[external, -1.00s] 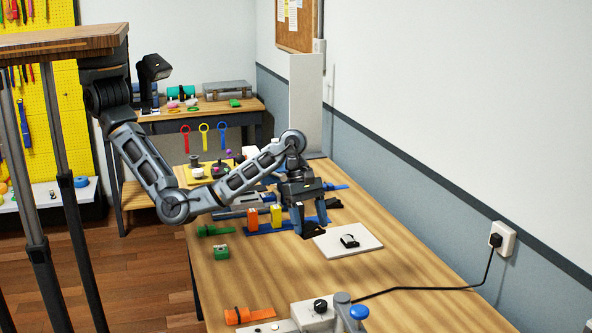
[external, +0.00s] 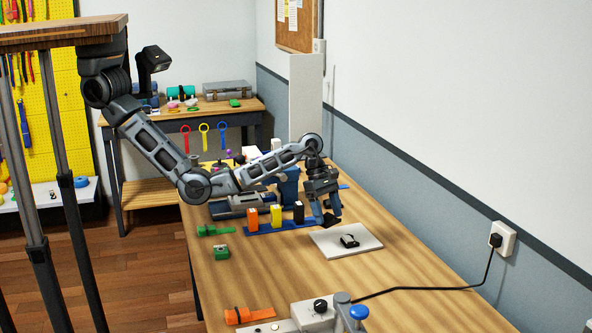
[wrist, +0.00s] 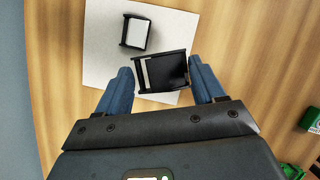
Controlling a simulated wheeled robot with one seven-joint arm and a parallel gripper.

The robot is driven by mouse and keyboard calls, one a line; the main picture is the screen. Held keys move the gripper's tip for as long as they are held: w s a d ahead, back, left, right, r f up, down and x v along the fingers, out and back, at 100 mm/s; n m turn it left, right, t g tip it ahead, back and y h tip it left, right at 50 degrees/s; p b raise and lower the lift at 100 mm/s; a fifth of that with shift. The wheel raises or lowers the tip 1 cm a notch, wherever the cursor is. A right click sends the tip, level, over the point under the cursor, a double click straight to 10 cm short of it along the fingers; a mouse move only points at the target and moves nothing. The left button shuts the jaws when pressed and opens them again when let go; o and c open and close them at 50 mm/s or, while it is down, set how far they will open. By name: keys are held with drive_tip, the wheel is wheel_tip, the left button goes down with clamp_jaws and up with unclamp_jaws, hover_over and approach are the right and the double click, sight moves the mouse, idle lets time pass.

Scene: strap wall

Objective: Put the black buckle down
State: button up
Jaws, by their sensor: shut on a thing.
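My gripper (external: 327,214) is shut on the black buckle (external: 331,220), low near the back left edge of a white board (external: 368,239). In the wrist view the black buckle (wrist: 172,70), with a pale strip at its left side, sits between my gripper's (wrist: 162,78) two blue fingers. It overlaps the white board (wrist: 103,60) in that view. I cannot tell whether it touches the board. Another black-framed piece with a white middle (wrist: 137,33) lies on the board, apart from the held buckle; it also shows in the external view (external: 349,241).
An orange block (external: 253,219), a yellow block (external: 276,216) and a black block (external: 299,212) stand in a row on a blue strip left of the board. A green block (external: 221,252) and an orange strap (external: 250,315) lie nearer.

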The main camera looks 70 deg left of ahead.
sight(331, 212)
drive_tip(key=shift+w+a+f, duration=0.9)
drive_tip(key=shift+w+a, duration=0.15)
drive_tip(key=shift+f+p, duration=0.35)
drive_tip(key=shift+f, duration=1.7)
drive_tip(key=shift+f, duration=0.1)
drive_tip(key=o, duration=1.1)
drive_tip(key=shift+c, duration=0.2)
drive_tip(key=b+v, duration=0.1)
drive_tip(key=v, duration=1.1)
